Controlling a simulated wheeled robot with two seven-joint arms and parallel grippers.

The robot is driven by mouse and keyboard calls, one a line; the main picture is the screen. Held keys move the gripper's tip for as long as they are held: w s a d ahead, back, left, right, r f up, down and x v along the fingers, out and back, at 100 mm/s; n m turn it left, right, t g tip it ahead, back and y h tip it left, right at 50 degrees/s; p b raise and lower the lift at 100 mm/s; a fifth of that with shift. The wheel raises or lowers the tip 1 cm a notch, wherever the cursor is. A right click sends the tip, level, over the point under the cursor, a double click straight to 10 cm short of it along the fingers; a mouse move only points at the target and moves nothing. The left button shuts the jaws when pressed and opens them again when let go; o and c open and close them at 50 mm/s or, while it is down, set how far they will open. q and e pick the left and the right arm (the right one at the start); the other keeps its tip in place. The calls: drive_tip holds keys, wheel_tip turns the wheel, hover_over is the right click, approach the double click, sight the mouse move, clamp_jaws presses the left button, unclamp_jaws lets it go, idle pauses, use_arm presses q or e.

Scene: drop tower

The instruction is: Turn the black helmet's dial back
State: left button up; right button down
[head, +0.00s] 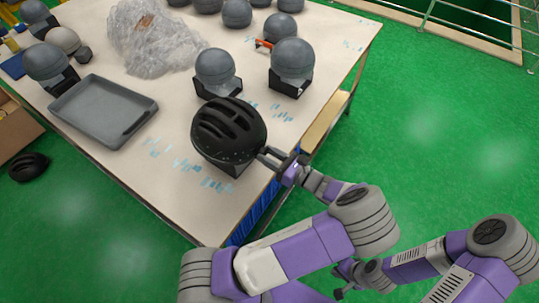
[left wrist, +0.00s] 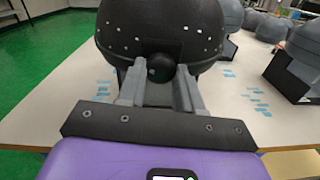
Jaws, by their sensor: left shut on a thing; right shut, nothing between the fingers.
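The black helmet (head: 228,130) sits on a dark stand near the table's front right edge. Its back fills the top of the left wrist view (left wrist: 165,28). A small round black dial (left wrist: 160,67) sits low on the back of the helmet. My left gripper (head: 268,156) reaches it from the right, its grey fingers on either side of the dial, shut on it. My right gripper (head: 341,282) is shut and empty, low in the head view, away from the table. The dial itself is too small to make out in the head view.
A grey tray (head: 104,108) lies left of the helmet. Grey headforms on stands (head: 217,70) (head: 292,64) stand behind it. A crumpled clear plastic heap (head: 150,38) lies further back. Another black helmet (head: 28,167) is on the green floor at left.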

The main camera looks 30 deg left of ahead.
use_arm(q)
drive_tip(key=n+p, duration=0.1)
drive_tip(key=n, duration=0.3)
drive_tip(key=shift+n, duration=0.3)
drive_tip(key=n, duration=0.4)
drive_tip(key=shift+t, duration=0.4)
drive_tip(key=n+b, duration=0.1)
drive_tip(key=n, duration=0.4)
drive_tip(key=shift+n, duration=0.3)
drive_tip(key=n+b, duration=0.1)
drive_tip(key=n, duration=0.4)
drive_tip(key=shift+w+n+b, duration=0.1)
drive_tip(key=shift+n+b, duration=0.25)
drive_tip(key=shift+n, duration=0.05)
drive_tip(key=shift+r, duration=0.1)
drive_tip(key=o, duration=1.1)
drive_tip(key=shift+c, duration=0.2)
drive_tip(key=shift+d, duration=0.1)
